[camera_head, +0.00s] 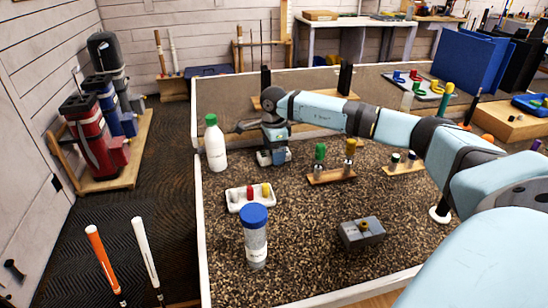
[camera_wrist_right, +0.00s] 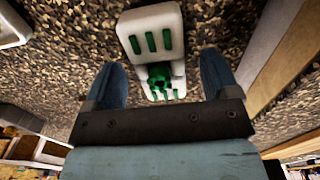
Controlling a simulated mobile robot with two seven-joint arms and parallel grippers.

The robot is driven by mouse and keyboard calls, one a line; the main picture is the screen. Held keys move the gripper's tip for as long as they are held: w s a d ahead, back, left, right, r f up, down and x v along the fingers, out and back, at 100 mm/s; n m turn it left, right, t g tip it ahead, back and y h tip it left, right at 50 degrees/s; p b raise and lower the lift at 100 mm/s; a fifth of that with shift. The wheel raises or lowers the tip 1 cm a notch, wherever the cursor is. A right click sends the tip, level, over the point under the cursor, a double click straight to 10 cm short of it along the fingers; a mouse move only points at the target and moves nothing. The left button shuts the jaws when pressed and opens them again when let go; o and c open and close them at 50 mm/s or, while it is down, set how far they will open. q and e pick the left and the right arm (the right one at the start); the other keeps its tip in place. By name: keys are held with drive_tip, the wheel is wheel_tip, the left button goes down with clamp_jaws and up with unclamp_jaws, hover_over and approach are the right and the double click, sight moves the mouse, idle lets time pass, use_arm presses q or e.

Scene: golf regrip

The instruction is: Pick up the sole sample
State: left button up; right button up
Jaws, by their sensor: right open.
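What looks like the sole sample is a white piece with green bars and a green cluster (camera_wrist_right: 148,20), lying on the speckled surface in the right wrist view. My right gripper (camera_wrist_right: 160,72) is open, with one finger on each side of the piece's near part; I cannot tell whether they touch it. In the head view my right gripper (camera_head: 272,160) points down at the back of the speckled bed, largely hiding the piece. My left gripper is not in view.
A white bottle with a green cap (camera_head: 215,145) stands just left of my right gripper. A white tray (camera_head: 235,204) and a blue-lidded jar (camera_head: 255,240) are nearer. A wooden stand (camera_head: 331,176) with upright pieces is to the right. A grey block (camera_head: 362,234) sits at front right.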

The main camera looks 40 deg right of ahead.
drive_tip(key=c, duration=1)
drive_tip(key=shift+c, duration=0.2)
drive_tip(key=shift+r, duration=0.2)
